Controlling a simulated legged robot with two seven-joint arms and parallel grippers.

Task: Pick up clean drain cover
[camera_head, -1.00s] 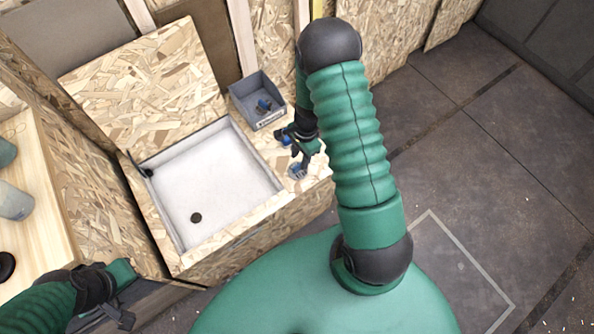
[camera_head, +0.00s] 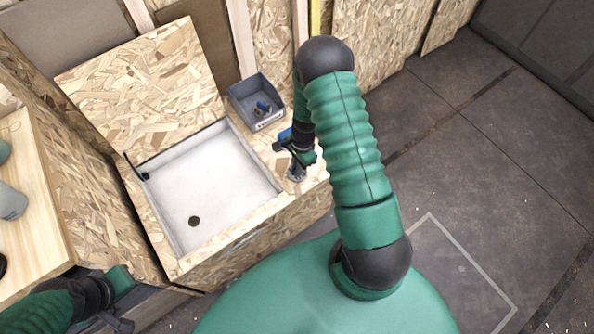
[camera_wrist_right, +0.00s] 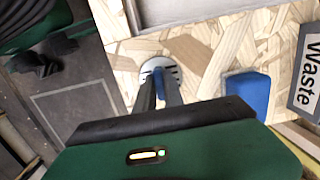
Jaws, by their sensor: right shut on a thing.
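The drain cover (camera_wrist_right: 147,68) is a pale round disc with dark slots and a blue upright handle. It is on the wooden ledge right of the basin and also shows in the head view (camera_head: 297,174). My right gripper (camera_wrist_right: 160,84) comes down over it, its fingers shut on the blue handle; the disc appears to be at the ledge surface. In the head view my right gripper (camera_head: 298,166) partly hides the cover. My left gripper (camera_head: 120,322) is at the bottom left, away from the cover, its fingers unclear.
A white basin (camera_head: 222,180) with a dark drain hole (camera_head: 194,221) lies left of the cover. A grey bin (camera_head: 241,103), labelled Waste in the wrist view (camera_wrist_right: 307,70), holds a blue item. A blue block (camera_wrist_right: 248,92) is near the bin. A raised wooden lid (camera_head: 145,85) stands behind.

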